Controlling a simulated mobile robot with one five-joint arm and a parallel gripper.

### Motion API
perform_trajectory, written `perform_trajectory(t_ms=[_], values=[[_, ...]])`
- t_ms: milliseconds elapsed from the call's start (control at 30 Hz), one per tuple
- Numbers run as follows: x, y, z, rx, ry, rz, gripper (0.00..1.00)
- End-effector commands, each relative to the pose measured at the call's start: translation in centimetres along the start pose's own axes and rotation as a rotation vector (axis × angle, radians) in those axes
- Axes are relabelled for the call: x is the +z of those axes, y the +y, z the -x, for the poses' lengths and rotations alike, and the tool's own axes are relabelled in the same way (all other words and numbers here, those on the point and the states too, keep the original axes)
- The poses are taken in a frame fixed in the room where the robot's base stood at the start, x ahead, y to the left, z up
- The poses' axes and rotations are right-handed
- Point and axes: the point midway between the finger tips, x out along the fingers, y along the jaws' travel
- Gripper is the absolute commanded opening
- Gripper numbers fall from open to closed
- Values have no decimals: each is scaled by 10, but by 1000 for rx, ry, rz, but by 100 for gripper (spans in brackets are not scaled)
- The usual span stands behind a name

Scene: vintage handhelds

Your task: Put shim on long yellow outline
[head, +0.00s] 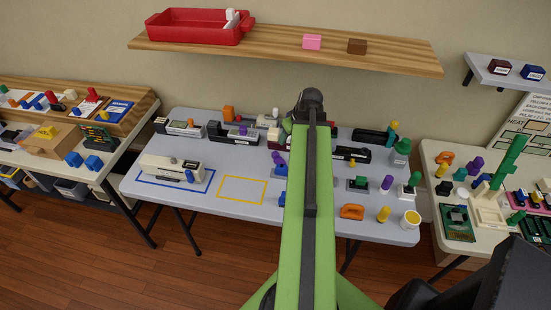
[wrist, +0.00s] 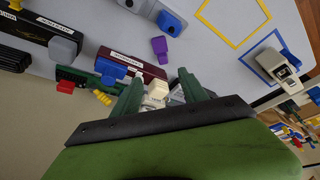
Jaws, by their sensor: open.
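The yellow outline (head: 242,190) is empty on the grey table, right of the blue outline (head: 150,182). It also shows at the top of the wrist view (wrist: 234,20). I cannot tell for sure which piece is the shim. My gripper's green fingers (wrist: 160,84) are open in the wrist view, at the table's back. A small cream block (wrist: 155,93) shows between them; I cannot tell whether they touch it. A maroon labelled box (wrist: 140,68) lies just beyond the fingers. In the head view my arm hides the gripper and part of the table.
A cream handheld (head: 172,168) lies in the blue outline. Several dark handhelds and small coloured pieces crowd the table's back and right. A purple piece (wrist: 160,47) lies beyond the fingers. A wooden shelf (head: 270,46) with a red tray (head: 195,30) hangs above.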

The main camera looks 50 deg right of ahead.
Motion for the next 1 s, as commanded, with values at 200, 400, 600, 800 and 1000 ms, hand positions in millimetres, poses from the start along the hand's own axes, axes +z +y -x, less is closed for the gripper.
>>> perform_trajectory(t_ms=[200, 400, 600, 800, 1000], values=[[3, 0, -37, 0, -1, 0, 51], [3, -1, -83, -1, -2, 2, 51], [2, -2, -121, -1, -2, 0, 51], [-1, -3, -123, -1, -2, 1, 51], [-5, -4, -149, -2, -2, 3, 51]])
